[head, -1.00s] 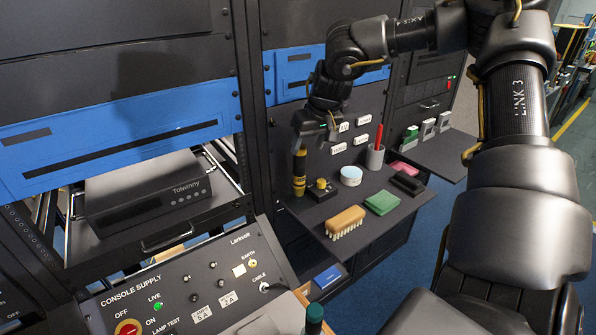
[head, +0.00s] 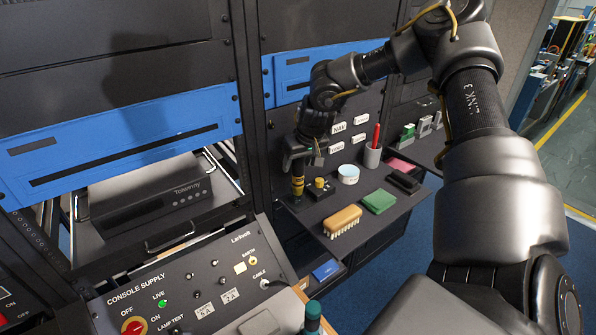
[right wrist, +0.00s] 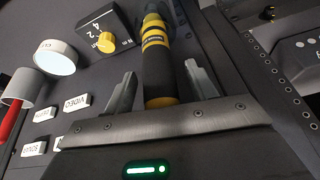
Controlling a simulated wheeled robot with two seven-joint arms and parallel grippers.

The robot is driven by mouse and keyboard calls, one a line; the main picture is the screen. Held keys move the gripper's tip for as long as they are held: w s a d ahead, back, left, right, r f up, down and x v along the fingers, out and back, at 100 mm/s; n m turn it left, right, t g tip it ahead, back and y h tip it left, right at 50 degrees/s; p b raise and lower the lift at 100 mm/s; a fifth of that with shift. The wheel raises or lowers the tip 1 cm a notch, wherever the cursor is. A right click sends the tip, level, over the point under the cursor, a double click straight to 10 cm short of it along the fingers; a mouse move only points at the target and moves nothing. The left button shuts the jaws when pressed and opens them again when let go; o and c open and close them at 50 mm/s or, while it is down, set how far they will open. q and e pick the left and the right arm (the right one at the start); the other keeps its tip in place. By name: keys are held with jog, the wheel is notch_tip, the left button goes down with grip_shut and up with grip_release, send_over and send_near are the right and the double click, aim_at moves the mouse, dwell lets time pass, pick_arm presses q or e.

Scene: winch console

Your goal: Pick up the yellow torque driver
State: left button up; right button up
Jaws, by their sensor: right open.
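The yellow torque driver (head: 297,186), with black bands, stands upright at the left end of the dark shelf in the head view. Its upper part is hidden by my right gripper (head: 302,160), which points down over it. In the right wrist view, the driver (right wrist: 157,62) has a dark grip and yellow bands and lies between the two fingers of my right gripper (right wrist: 160,92). The fingers are open, with a gap visible on both sides of the grip. My left gripper is not in view.
Close to the driver is a dark box with a yellow knob (head: 319,183). The shelf also holds a white-blue round tin (head: 348,174), a wooden brush (head: 343,221), a green cloth (head: 378,201) and a grey cup (head: 372,156) with a red pen. A dark rack post stands just left.

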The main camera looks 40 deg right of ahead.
jog(key=c, duration=1.2)
jog(key=shift+r, duration=0.1)
